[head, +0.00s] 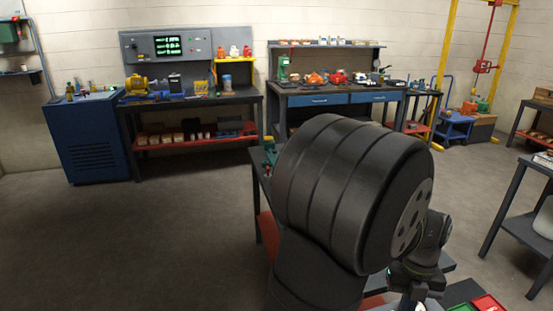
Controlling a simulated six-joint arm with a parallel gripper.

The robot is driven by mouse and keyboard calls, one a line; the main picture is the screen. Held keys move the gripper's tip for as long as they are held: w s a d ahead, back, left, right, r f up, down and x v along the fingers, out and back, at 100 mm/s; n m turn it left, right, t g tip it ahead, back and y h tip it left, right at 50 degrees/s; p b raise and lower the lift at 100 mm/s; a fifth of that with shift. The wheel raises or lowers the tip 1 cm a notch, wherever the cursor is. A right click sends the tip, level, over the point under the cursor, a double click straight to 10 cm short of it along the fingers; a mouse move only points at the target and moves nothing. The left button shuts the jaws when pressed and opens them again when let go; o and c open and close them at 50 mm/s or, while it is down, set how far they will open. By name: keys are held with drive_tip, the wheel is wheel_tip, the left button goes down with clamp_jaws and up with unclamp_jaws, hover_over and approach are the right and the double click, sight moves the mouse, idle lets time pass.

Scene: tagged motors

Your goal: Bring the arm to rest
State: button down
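My own arm fills the middle and lower right of the head view, with its large dark links close to the camera. The wrist end of the arm points down near the bottom edge. What seems to be the top of my gripper (410,302) shows there, cut off by the picture's edge. Its fingers are out of sight, so I cannot tell whether it is open or shut or holds anything.
A dark workbench (259,192) with a red lower shelf stands behind and under my arm, mostly hidden. Green and red bins (487,303) sit at the bottom right. A grey table (512,200) stands at right. Open floor (150,240) lies to the left.

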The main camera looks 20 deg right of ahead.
drive_tip(key=shift+f, duration=1.2)
drive_tip(key=shift+r, duration=0.1)
drive_tip(key=w+a+r+n+t+h, duration=0.15)
drive_tip(key=a+r+n, duration=0.25)
drive_tip(key=a+n, duration=0.5)
drive_tip(key=w+a+r+n+t+h, duration=0.15)
drive_tip(key=a+r+n, duration=0.25)
drive_tip(key=a+n, duration=0.5)
drive_tip(key=s+a+f+n+t, duration=0.1)
drive_tip(key=s+a+n+t, duration=0.1)
drive_tip(key=a+n, duration=0.5)
drive_tip(key=s+a+n+t, duration=0.2)
drive_tip(key=a+n, duration=0.4)
drive_tip(key=n, duration=0.6)
drive_tip(key=shift+s+a+f, duration=0.35)
drive_tip(key=shift+a+f, duration=0.05)
